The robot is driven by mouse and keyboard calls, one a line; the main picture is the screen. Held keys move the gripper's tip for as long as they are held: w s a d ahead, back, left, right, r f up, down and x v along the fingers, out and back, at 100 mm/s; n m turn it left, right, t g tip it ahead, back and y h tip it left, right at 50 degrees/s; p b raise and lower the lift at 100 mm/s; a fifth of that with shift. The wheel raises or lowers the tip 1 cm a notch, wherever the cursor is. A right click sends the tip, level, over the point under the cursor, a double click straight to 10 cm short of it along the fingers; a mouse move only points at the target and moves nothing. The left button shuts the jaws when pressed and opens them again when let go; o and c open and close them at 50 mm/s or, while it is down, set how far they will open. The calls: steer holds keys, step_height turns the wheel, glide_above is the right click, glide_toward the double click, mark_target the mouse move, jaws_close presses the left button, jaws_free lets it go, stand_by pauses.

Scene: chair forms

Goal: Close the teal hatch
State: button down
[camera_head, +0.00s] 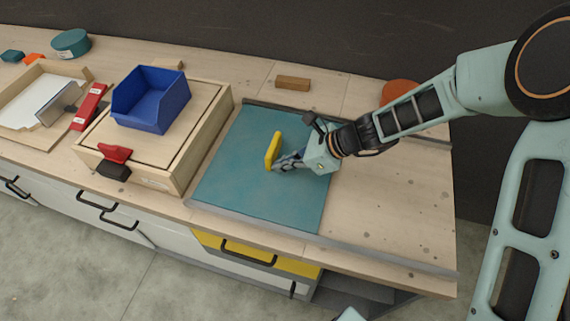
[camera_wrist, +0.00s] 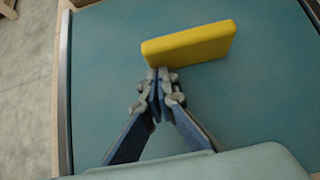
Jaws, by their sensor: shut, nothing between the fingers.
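The teal hatch (camera_head: 235,185) is a flat panel lying between two grey rails on the workbench. A yellow upright handle (camera_head: 273,150) stands on it. My gripper (camera_head: 276,164) is just right of the handle, low over the panel, with its fingers together and empty. In the wrist view the hatch (camera_wrist: 255,110) fills most of the picture. The yellow handle (camera_wrist: 190,45) is just beyond the fingertips (camera_wrist: 160,75). The tips look close against the handle; whether they touch it I cannot tell.
A wooden box (camera_head: 200,150) with a blue bin (camera_head: 150,98) on top stands left of the hatch. A wooden block (camera_head: 293,83) and an orange round object (camera_head: 398,93) lie behind. The bench (camera_head: 385,215) right of the hatch is bare between the rails. A yellow drawer (camera_head: 225,247) is below.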

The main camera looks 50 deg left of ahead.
steer(key=shift+s+a+r, duration=0.15)
steer(key=shift+a+r, duration=0.05)
steer(key=shift+a, duration=0.05)
